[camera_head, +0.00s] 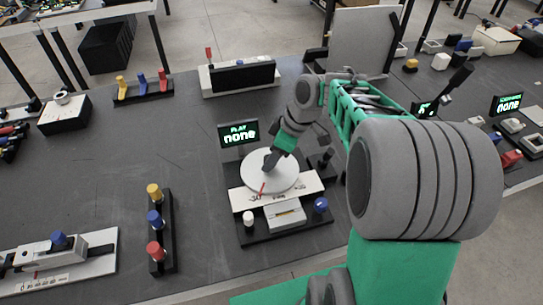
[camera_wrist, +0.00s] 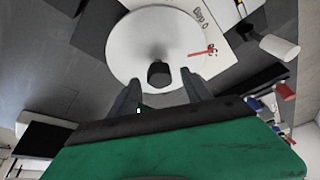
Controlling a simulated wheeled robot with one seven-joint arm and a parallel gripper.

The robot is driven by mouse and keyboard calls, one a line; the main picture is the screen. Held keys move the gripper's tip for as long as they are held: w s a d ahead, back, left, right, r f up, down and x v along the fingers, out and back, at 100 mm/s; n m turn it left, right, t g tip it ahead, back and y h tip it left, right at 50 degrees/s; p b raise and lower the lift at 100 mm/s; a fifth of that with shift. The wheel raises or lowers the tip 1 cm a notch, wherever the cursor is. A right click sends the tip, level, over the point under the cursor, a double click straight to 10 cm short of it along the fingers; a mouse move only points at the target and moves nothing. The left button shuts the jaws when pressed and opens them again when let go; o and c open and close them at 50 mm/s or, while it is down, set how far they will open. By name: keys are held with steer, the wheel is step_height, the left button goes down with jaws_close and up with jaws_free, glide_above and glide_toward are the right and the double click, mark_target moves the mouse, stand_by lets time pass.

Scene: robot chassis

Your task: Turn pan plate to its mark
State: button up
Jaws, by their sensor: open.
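The pan plate (camera_head: 283,177) is a white disc with a red pointer line, on a white base marked with numbers (camera_head: 279,198). In the head view its red line points down and to the left. In the head view my gripper (camera_head: 272,160) hangs over the plate and hides the knob.
A display reading "PLAY none" (camera_head: 238,133) stands behind the plate. A block with a white knob (camera_head: 248,218), a drawer-like piece (camera_head: 285,215) and a blue knob (camera_head: 320,205) lies in front. A strip with yellow, blue and red knobs (camera_head: 157,225) stands left. Bare table lies between.

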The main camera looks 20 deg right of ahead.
steer(key=shift+a+f, duration=0.1)
steer(key=shift+f, duration=0.2)
steer(key=shift+c, duration=0.4)
jaws_close()
stand_by(0.8)
